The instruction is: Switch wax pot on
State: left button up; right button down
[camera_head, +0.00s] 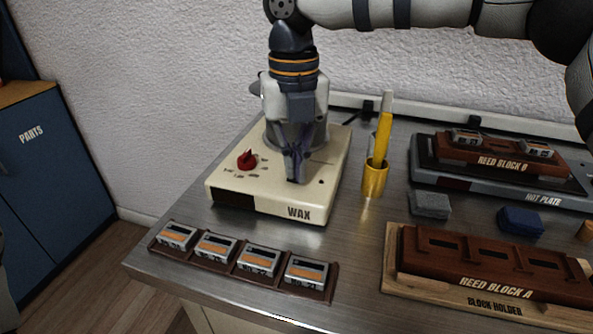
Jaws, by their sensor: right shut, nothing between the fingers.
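The wax pot is a cream box labelled WAX (224,196) at the left of the metal bench. A red knob (247,159) with small markings around it sits on the left part of its top. A round metal pot stands on the back of the box, mostly hidden behind my right gripper. My right gripper (296,178) points down over the box's top, to the right of the red knob and apart from it. Its fingers are shut and empty; I cannot tell whether the tips touch the box. My left gripper is not in view.
A yellow brush stands in a brass cup (374,180) right of the wax pot. Reed block A (480,262) and the hot plate (520,192) with reed block B (500,157) are at right. A blue parts cabinet (60,170) stands left.

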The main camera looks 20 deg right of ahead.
jog(key=shift+f, duration=0.4)
jog(key=shift+r+p, duration=0.4)
jog(key=shift+r, duration=3.15)
